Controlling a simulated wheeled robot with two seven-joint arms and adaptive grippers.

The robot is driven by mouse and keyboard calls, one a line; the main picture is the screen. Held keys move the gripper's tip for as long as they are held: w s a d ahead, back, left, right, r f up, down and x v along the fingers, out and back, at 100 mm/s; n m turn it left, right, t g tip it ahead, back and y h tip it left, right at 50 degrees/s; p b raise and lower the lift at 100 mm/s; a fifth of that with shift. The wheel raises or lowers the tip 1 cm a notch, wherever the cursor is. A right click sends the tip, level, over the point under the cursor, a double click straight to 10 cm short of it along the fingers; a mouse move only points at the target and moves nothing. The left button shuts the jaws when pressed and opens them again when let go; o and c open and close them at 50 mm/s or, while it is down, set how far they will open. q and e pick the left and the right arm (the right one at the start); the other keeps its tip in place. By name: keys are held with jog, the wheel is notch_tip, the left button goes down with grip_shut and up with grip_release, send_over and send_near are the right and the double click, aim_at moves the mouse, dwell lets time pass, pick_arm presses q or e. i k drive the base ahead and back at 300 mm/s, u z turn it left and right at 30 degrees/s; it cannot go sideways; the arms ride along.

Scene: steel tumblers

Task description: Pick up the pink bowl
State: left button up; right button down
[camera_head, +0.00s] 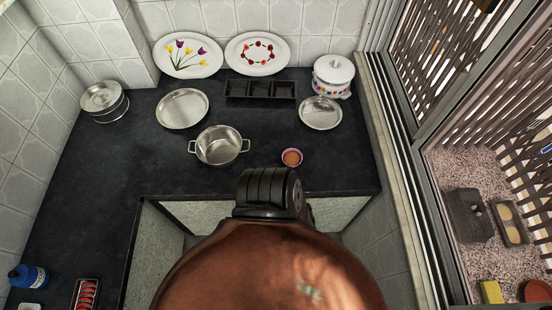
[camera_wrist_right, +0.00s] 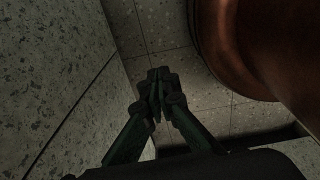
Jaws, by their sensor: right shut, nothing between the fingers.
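A small pink bowl (camera_head: 292,157) with an orange-brown inside sits on the black counter, near its front edge. It stands right of the steel pot with two handles (camera_head: 219,146). My right gripper (camera_wrist_right: 158,76) shows in the right wrist view, pointing down over grey floor tiles. Its fingers are together with nothing between them. The bowl is not in the right wrist view. Neither gripper shows in the head view.
The black counter (camera_head: 120,150) also holds two steel plates (camera_head: 182,109) (camera_head: 320,113), a black three-part tray (camera_head: 260,90), a lidded white pot (camera_head: 333,76) and stacked steel containers (camera_head: 104,102). Two decorated plates lean on the back wall. A window is at the right.

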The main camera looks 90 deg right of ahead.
aim_at(292, 158)
jog(key=u, duration=0.05)
jog(key=i, duration=0.25)
jog(key=z, duration=3.4)
